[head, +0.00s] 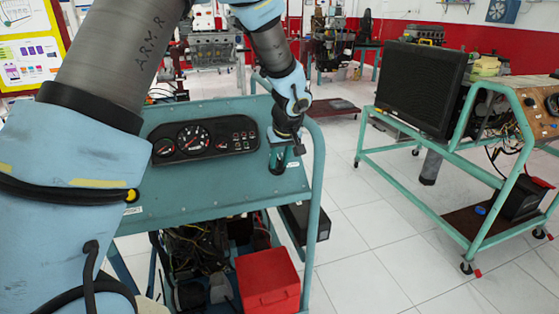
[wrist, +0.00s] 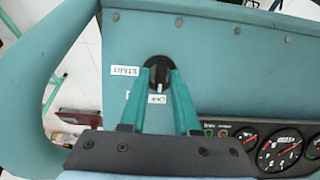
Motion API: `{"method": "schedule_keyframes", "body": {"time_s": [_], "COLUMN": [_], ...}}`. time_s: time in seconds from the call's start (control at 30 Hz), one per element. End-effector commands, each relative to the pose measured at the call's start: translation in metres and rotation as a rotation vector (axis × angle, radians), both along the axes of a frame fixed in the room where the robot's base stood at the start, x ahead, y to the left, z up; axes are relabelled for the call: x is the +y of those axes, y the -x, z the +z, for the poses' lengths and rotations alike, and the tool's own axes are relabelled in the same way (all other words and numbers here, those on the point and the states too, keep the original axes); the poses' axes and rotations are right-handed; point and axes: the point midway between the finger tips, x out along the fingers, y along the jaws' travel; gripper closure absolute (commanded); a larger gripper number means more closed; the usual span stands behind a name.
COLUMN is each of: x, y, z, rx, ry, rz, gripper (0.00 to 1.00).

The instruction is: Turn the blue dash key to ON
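The dash key (wrist: 158,70) is a round black switch with a pale mark, set in the blue panel (head: 170,190). In the wrist view it sits at the tips of my gripper (wrist: 159,72), between the two teal fingers. A START label (wrist: 125,71) is left of the key, and an OFF label (wrist: 156,99) shows below it between the fingers. Another label is mostly hidden by the left finger. In the head view my gripper (head: 284,158) points down at the panel's right side and hides the key. Whether the fingers press on the key I cannot tell.
The gauge cluster (head: 205,138) is left of my gripper in the head view. The panel's tubular frame (head: 319,180) runs along its right edge. A red box (head: 268,280) sits below. A second engine stand (head: 440,160) is at right, across open tiled floor.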

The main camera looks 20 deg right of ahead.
Motion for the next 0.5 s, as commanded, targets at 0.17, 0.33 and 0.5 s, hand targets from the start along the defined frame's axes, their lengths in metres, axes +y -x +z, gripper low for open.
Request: {"method": "schedule_keyframes", "body": {"time_s": [0.17, 0.33, 0.5], "x": [0.0000, 0.0000, 0.0000], "y": [0.0002, 0.0002, 0.0002], "z": [0.0001, 0.0001, 0.0002], "rx": [0.000, 0.000, 0.000], "ry": [0.000, 0.000, 0.000], "rz": [0.000, 0.000, 0.000], "gripper": [0.91, 1.00, 1.00]}}
